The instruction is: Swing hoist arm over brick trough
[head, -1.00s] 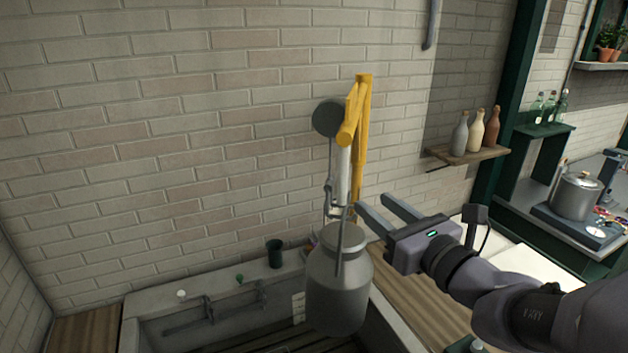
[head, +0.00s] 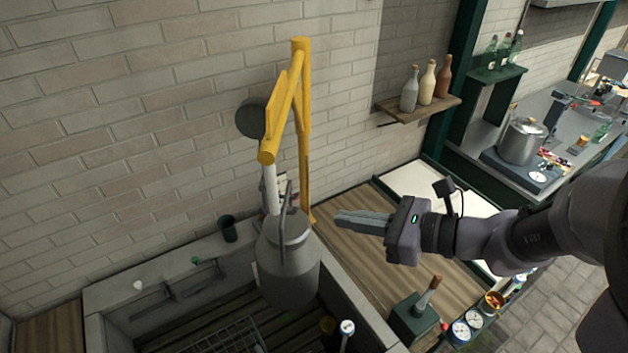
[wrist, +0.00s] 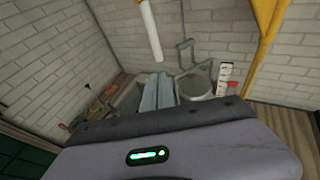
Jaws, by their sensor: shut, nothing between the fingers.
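The yellow hoist arm (head: 284,108) stands out from the brick wall, with a white rod (head: 270,190) hanging from its end. A grey metal churn (head: 288,268) hangs below the rod, over the right part of the trough (head: 110,290). My gripper (head: 340,221) is shut and empty, to the right of the churn and apart from it in the head view. In the wrist view its fingers (wrist: 158,92) lie together, with the white rod (wrist: 149,30) above and yellow hoist metal (wrist: 258,45) at the right.
A wooden counter (head: 375,255) lies right of the trough, with a green block and handle (head: 415,315) on it. Several bottles stand on a wall shelf (head: 420,108). A dark cup (head: 228,230) stands on the trough's back ledge. A pot (head: 521,140) stands farther right.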

